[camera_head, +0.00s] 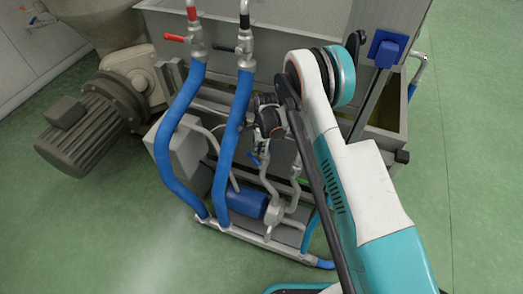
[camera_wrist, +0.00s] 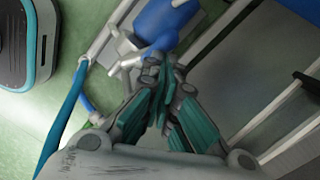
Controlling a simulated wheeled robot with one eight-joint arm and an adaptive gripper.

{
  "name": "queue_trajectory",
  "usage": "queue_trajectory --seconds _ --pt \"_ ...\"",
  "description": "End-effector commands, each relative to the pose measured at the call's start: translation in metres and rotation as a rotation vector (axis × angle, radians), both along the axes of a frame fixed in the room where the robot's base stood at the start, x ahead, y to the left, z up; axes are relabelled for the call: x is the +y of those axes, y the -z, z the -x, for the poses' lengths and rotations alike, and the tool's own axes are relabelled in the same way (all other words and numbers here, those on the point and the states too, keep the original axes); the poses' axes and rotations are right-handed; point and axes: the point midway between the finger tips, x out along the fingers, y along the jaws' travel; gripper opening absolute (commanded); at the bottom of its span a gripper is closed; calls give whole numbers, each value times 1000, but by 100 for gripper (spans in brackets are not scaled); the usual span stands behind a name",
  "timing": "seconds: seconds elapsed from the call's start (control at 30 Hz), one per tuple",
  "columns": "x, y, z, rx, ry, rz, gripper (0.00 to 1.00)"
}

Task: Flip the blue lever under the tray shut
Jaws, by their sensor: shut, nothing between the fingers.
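A small blue lever (camera_head: 254,161) shows in the head view among the pipes below the steel trough (camera_head: 270,65). It is small there, and I cannot tell its exact angle. My gripper (camera_head: 262,142) is just above it in the head view, partly hidden by my arm; I cannot tell if they touch. In the wrist view my gripper (camera_wrist: 160,68) has its teal fingers shut with nothing between them. Its tips are over grey pipe fittings (camera_wrist: 130,62), close to a large blue rounded body (camera_wrist: 165,22). I cannot make out the lever clearly in the wrist view.
Two blue hoses (camera_head: 178,135) run down the left side from red- and black-handled valves. A blue pump (camera_head: 248,204) and grey pipes sit on a low metal frame (camera_head: 262,241). A ribbed motor (camera_head: 90,125) stands at left. Green floor is open in front.

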Motion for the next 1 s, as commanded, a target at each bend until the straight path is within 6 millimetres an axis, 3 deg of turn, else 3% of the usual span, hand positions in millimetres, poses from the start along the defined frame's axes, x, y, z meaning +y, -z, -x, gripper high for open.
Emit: queue_trajectory --seconds 0.77,1.0 --pt "6 -1 -2 0 0 -1 0" --pt "2 -30 -5 0 0 -1 0"
